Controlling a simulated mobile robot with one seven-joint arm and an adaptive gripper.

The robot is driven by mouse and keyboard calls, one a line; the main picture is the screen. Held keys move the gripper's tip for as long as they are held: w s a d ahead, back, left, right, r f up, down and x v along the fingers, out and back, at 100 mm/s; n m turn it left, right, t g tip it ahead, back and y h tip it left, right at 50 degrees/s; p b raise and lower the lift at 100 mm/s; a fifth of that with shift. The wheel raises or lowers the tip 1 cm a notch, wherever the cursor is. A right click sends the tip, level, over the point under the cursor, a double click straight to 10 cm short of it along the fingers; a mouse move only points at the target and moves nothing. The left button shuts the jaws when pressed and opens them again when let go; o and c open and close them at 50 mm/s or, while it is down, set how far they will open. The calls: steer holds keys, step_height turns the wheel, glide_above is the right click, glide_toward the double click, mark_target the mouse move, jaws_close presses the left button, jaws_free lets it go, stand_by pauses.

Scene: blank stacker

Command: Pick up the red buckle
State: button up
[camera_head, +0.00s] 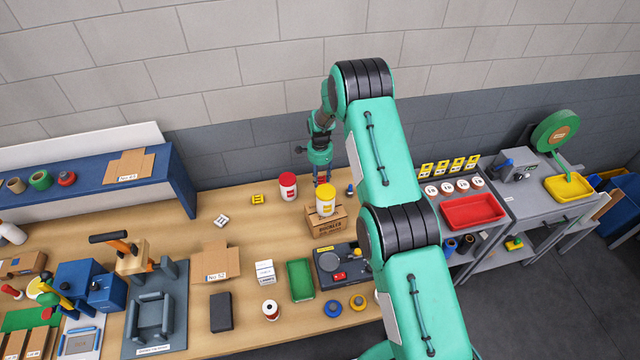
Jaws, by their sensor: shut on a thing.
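My gripper (321,177) points down near the back edge of the wooden workbench, close to the grey wall. It is shut on a small red thing at its fingertips, which I take for the red buckle (321,180); it is small and partly hidden by the fingers. I cannot tell whether it touches the bench. A yellow buckle (257,199) and a white buckle (221,220) lie on the bench to the left.
A small dark blue item (350,189) is to the right. Bench around the yellow buckle is clear.

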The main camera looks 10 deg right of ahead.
mark_target(320, 179)
steer(key=shift+r+b, duration=0.4)
steer(key=shift+r, duration=1.9)
